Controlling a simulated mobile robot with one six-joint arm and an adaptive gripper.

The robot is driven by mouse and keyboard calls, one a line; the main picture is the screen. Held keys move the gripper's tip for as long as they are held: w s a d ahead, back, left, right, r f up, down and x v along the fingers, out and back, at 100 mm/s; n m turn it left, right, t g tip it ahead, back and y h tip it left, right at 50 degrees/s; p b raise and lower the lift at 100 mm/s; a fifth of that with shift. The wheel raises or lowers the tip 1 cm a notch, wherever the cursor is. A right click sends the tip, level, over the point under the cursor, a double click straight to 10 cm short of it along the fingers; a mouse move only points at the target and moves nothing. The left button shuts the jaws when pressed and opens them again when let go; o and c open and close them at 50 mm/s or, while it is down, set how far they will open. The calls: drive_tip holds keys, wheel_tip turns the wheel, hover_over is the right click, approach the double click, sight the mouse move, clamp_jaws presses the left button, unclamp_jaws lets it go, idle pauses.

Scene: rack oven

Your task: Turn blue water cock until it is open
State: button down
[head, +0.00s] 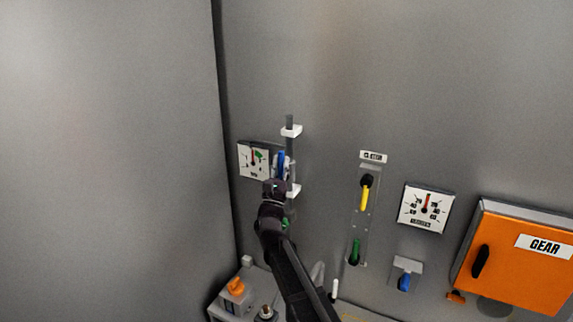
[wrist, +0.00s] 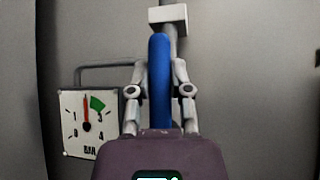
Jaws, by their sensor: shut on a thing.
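The blue water cock (head: 281,163) is on a vertical grey pipe on the back wall, left of centre in the head view. In the wrist view its blue handle (wrist: 159,85) stands upright in the middle. My gripper (wrist: 159,92) is shut on the blue handle, with one finger on each side of it. In the head view my gripper (head: 280,172) is at the handle, and my arm hides the lower part of the pipe. The cock's body is hidden behind the handle and gripper.
A pressure gauge (head: 254,160) is just left of the pipe; it also shows in the wrist view (wrist: 87,123). A plain wall stands left.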

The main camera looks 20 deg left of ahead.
drive_tip(key=shift+s, duration=0.1)
drive_tip(key=c, duration=0.5)
unclamp_jaws()
drive_tip(key=shift+a, duration=0.1)
drive_tip(key=shift+c, duration=0.2)
